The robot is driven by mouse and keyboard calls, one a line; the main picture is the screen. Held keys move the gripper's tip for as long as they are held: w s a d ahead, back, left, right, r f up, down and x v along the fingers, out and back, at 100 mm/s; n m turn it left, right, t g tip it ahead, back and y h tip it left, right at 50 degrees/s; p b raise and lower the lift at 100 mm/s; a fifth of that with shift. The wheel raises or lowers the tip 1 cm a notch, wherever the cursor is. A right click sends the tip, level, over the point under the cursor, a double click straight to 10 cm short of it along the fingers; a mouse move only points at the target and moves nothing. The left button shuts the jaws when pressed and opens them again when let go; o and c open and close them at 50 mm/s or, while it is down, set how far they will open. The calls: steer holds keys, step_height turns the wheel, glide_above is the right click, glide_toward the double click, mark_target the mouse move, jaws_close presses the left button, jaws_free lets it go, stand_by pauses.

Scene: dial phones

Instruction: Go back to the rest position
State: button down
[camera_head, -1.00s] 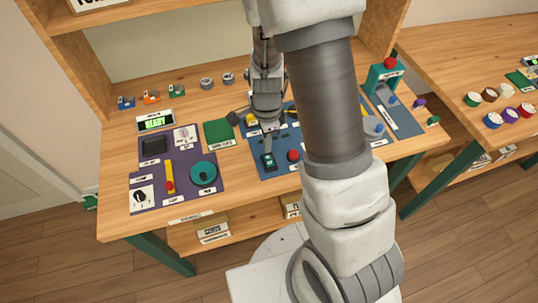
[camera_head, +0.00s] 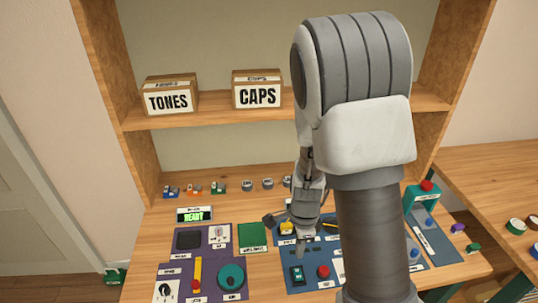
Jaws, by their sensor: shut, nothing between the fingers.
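My gripper (camera_head: 300,250) hangs in front of the shelf, over the blue panel (camera_head: 288,262) near the middle of the bench. It is shut with nothing held. My arm rises at the right of the view and covers part of the bench and shelf behind it. Below and near the fingertips are a dark green switch (camera_head: 297,276) and a red button (camera_head: 323,271) on the blue panel. A gap shows between the fingertips and the switch in the picture, but the exact height is hard to tell.
Left of the gripper are a green pad (camera_head: 252,237) and a purple panel (camera_head: 232,249) with a teal dial (camera_head: 231,277) and yellow lever (camera_head: 197,272). A display (camera_head: 194,215) reads READY. A teal stand (camera_head: 420,198) is at right.

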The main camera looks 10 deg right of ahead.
steer(key=s+a+r+n+t+y, duration=0.15)
steer(key=r+n, duration=0.25)
steer(key=r, duration=0.4)
steer(key=s+r+n+t, duration=0.15)
steer(key=r+n, duration=0.25)
steer(key=r, duration=0.5)
steer(key=s+d+r+n+t+h, duration=0.1)
steer(key=s+r+n+t, duration=0.1)
steer(key=s+r+n, duration=0.8)
steer(key=shift+s+d+r+t, duration=0.3)
steer(key=shift+s+r, duration=0.15)
steer(key=shift+r, duration=0.1)
steer(key=shift+h, duration=0.25)
